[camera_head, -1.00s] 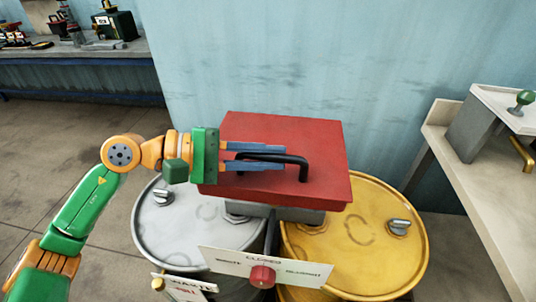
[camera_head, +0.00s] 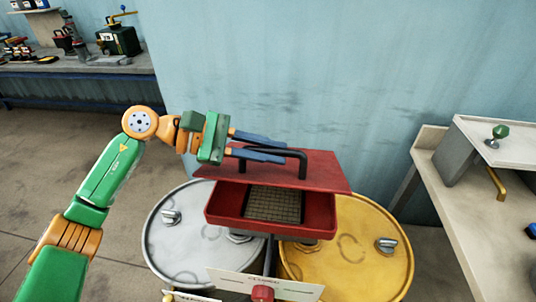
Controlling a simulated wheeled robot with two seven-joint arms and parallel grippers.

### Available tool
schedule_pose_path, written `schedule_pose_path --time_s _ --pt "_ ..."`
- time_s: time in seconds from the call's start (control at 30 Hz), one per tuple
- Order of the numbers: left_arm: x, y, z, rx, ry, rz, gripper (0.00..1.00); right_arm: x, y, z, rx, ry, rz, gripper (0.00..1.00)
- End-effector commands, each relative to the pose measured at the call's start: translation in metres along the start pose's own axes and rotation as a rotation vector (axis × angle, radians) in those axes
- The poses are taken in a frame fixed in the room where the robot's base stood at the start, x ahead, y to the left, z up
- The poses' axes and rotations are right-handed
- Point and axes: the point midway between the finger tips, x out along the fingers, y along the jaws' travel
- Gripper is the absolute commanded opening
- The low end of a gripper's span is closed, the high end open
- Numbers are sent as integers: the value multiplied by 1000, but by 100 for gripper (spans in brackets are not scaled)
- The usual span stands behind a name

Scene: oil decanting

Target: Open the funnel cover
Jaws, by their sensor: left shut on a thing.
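The red funnel cover (camera_head: 320,178) is raised and tilted above the red funnel (camera_head: 318,215), with a gap at the front. A grid mesh (camera_head: 275,204) shows inside the funnel. My left gripper (camera_head: 262,148) reaches in from the left, its blue fingers shut on the black handle (camera_head: 303,160) on top of the cover. The back of the funnel is hidden under the cover. My right gripper does not show.
A silver drum (camera_head: 190,245) stands below left of the funnel and a yellow drum (camera_head: 360,240) below right. A sign with a red knob (camera_head: 263,293) is in front. A workbench (camera_head: 460,195) stands at right. The blue wall (camera_head: 330,70) is behind.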

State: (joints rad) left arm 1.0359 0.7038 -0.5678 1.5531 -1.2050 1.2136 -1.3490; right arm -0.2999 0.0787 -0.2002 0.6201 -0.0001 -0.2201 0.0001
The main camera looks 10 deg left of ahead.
Motion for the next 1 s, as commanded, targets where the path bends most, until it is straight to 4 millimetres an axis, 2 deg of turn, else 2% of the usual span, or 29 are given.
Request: schedule_pose_path --time_s 0.03,0.1,0.4,0.93,0.97,1.0 --pt "-3 11 9 -26 -2 -7 0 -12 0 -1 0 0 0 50" --pt "-4 19 10 -64 -2 -23 0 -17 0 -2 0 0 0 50" --pt "-4 39 11 -81 -1 -31 0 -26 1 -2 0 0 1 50" --pt "-4 43 11 -79 -1 -31 0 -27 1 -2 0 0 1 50" --pt "-4 43 11 -79 -1 -31 21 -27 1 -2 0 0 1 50" --pt "-4 43 11 -79 -1 -31 32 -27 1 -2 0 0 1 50"
